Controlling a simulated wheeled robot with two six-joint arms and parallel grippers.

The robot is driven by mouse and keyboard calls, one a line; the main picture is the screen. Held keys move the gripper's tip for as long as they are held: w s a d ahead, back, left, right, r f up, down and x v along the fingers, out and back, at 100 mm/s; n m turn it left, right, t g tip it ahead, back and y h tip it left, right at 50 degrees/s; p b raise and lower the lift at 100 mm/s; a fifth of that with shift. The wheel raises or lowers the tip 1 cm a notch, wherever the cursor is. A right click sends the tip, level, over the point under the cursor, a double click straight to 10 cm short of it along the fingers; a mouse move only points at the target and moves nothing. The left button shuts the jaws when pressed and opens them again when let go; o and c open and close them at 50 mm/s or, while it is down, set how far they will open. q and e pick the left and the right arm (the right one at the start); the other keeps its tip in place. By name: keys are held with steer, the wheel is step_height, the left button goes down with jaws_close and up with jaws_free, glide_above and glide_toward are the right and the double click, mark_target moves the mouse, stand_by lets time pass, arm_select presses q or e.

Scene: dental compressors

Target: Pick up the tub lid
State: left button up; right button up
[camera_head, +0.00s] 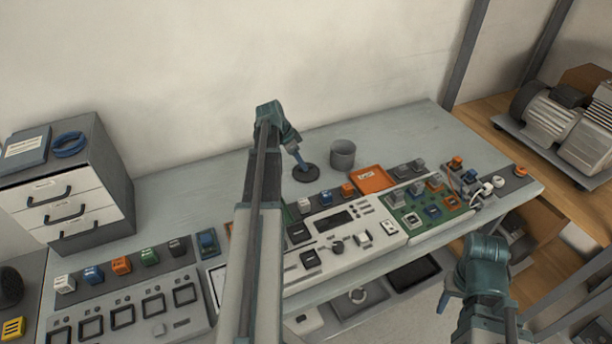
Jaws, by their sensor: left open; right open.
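The tub lid, a dark round disc (307,174), lies flat on the grey bench top. A grey open tub (343,153) stands upright just to its right and behind it. The gripper is open; whether the fingertips touch the lid I cannot tell. My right gripper (446,302) is open and empty, low in front of the bench at the right, away from the lid.
A control panel with switches (345,240) and an orange tray (371,180) lie in front of the lid and tub. A drawer cabinet (70,185) stands at the left. Bare bench (195,190) lies left of the lid. Compressors (560,115) stand far right.

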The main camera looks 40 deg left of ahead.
arm_select(q)
steer(key=b+x, duration=0.1)
steer(key=x, duration=0.2)
steer(key=shift+b, duration=0.35)
steer(key=shift+s+r, duration=0.1)
steer(key=shift+r, duration=0.05)
arm_select(e)
step_height(320, 180, down, 2)
steer(key=shift+f, duration=0.2)
arm_select(q)
jaws_close()
